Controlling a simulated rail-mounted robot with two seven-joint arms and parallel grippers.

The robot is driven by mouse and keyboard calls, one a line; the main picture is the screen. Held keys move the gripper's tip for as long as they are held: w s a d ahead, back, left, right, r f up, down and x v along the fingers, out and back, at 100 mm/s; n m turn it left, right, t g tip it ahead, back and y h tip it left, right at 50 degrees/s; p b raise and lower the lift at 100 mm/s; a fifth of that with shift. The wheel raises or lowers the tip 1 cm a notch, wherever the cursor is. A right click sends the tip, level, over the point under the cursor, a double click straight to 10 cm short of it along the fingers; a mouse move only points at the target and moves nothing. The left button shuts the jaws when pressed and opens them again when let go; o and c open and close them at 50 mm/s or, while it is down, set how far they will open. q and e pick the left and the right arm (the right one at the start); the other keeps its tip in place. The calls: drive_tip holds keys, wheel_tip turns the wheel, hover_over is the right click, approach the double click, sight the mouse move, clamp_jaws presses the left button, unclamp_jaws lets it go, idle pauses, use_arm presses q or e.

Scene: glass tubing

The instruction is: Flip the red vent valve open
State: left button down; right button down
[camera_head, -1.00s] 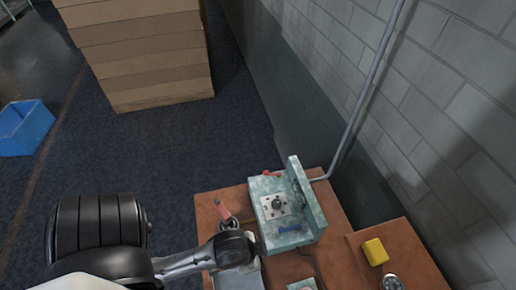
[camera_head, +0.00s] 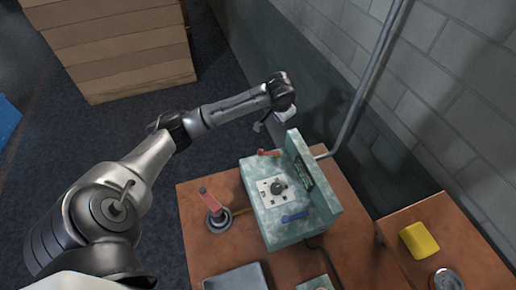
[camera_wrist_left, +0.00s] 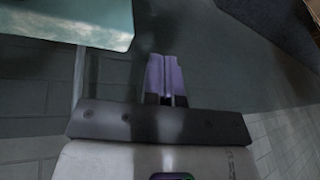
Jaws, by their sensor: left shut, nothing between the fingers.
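A small red valve lever (camera_head: 268,153) sits at the far edge of the mottled teal box (camera_head: 267,225) in the head view. A teal surface (camera_wrist_left: 70,20) shows at that view's upper left; the red lever does not show there. My right gripper is out of view.
A red-handled round item (camera_head: 217,218) stands on the brown table (camera_head: 193,250) left of the box. A grey tray (camera_head: 237,279) is in front. A yellow block (camera_head: 419,241) lies at right. The wall and a grey pipe (camera_head: 365,88) bound the right side.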

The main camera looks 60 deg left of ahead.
sight(268, 153)
use_arm(q)
drive_tip(key=s+a+f+n+g+h, duration=0.1)
drive_tip(key=s+a+n+h, duration=0.2)
drive_tip(key=n, duration=0.4)
drive_tip(key=s+a+n+g+h+b, duration=0.1)
drive_tip(key=s+a+n+g+h, duration=0.1)
drive_tip(key=a+n, duration=0.4)
drive_tip(key=shift+s+a+f+n+h, duration=0.2)
drive_tip(key=shift+s+f+n+h, duration=0.15)
drive_tip(key=shift+s+n+h, duration=0.25)
drive_tip(key=shift+w, duration=0.15)
drive_tip(key=s+d+f, duration=0.1)
drive_tip(key=d+f, duration=0.6)
drive_tip(key=f, duration=0.2)
drive_tip(key=shift+s+d+f+p, duration=0.15)
drive_tip(key=shift+s+f+p, duration=0.15)
drive_tip(key=shift+s+f, duration=0.05)
